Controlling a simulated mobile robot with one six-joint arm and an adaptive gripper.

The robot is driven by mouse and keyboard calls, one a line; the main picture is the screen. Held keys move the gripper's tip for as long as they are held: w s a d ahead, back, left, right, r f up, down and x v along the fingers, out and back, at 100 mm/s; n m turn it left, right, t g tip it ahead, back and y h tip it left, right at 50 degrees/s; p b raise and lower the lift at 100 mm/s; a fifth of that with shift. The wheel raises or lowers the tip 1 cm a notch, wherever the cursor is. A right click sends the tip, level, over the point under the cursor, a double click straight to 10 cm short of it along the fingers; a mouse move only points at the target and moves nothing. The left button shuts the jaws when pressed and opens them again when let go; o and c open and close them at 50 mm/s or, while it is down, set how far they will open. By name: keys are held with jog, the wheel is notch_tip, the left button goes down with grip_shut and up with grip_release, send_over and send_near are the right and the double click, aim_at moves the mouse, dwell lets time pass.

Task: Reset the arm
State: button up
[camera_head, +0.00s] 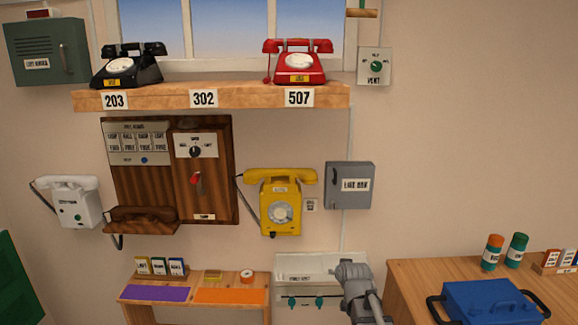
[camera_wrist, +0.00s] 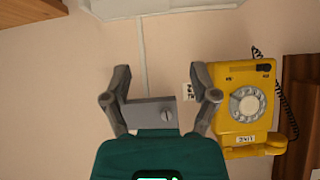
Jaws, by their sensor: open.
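My gripper (camera_wrist: 160,97) shows in the wrist view with its two grey fingers spread wide apart and nothing held between them. In the head view, part of my grey arm (camera_head: 357,285) rises at the lower middle, in front of the white basin; the fingers cannot be made out there. The yellow wall phone (camera_head: 280,205) hangs with its handset across its top.
A grey line box (camera_head: 349,186) hangs right of the yellow phone. A shelf (camera_head: 230,97) bears a black phone (camera_head: 127,67) and a red phone (camera_head: 298,65). A white basin (camera_head: 293,267) is below. A blue case (camera_head: 492,302) lies on the right table. The upper right wall is bare.

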jog(key=s+f+g, duration=0.3)
jog(key=s+g, duration=0.2)
jog(key=s, duration=0.6)
jog(key=s+f+g, duration=0.4)
jog(key=s+g, duration=0.1)
jog(key=s, duration=0.6)
jog(key=shift+s+d, duration=0.15)
jog(key=shift+s, duration=0.25)
jog(key=shift+f, duration=0.1)
